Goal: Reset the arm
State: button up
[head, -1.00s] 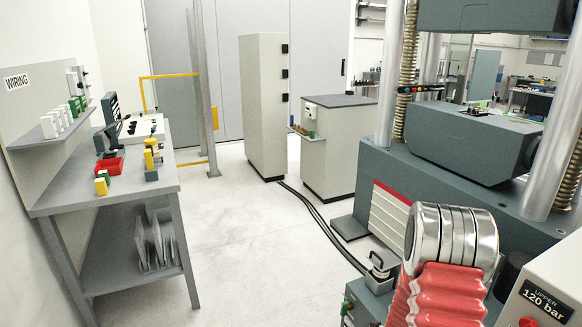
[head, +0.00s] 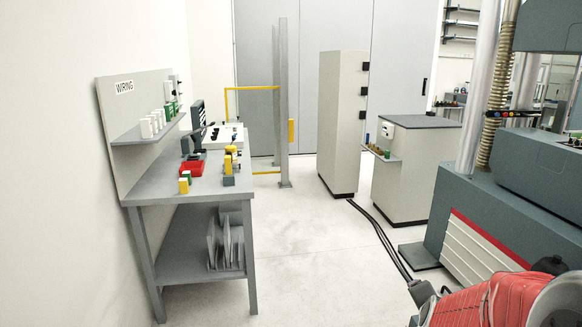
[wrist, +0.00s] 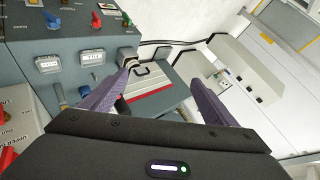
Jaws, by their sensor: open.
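My gripper (wrist: 172,92) shows in the wrist view with its two purple-grey fingers spread wide apart and nothing between them. Beyond the fingers are a dark control block (wrist: 80,45) with gauges and coloured knobs, a grey box with a red edge, and the floor. In the head view, my arm shows only as a red ribbed sleeve with a silver joint at the lower right corner. The gripper itself is outside the head view.
A workbench (head: 190,185) with a red tray (head: 191,169) and small blocks stands on the left. A tall cabinet (head: 341,120) and a lower cabinet (head: 415,170) stand at the back. The testing machine (head: 470,215) fills the right side. Open floor (head: 310,260) lies between, with cables on it.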

jog(key=s+a+r+n+y, duration=0.2)
jog(key=s+a+r+n, duration=0.25)
jog(key=a, duration=0.35)
jog(key=s+a+r+n+g, duration=0.1)
jog(key=s+a+r+n, duration=0.1)
jog(key=s, duration=0.4)
jog(key=s+a+r+n+g+y, duration=0.1)
jog(key=s+a+r+n, duration=0.1)
jog(key=s+a+n, duration=0.3)
jog(key=s+a+r+n+g, duration=0.1)
jog(key=s+a+r+n, duration=0.1)
jog(key=s, duration=0.7)
jog(key=shift+a+n+g+y, duration=0.4)
jog(key=shift+a+n, duration=0.25)
jog(key=shift+n, duration=0.1)
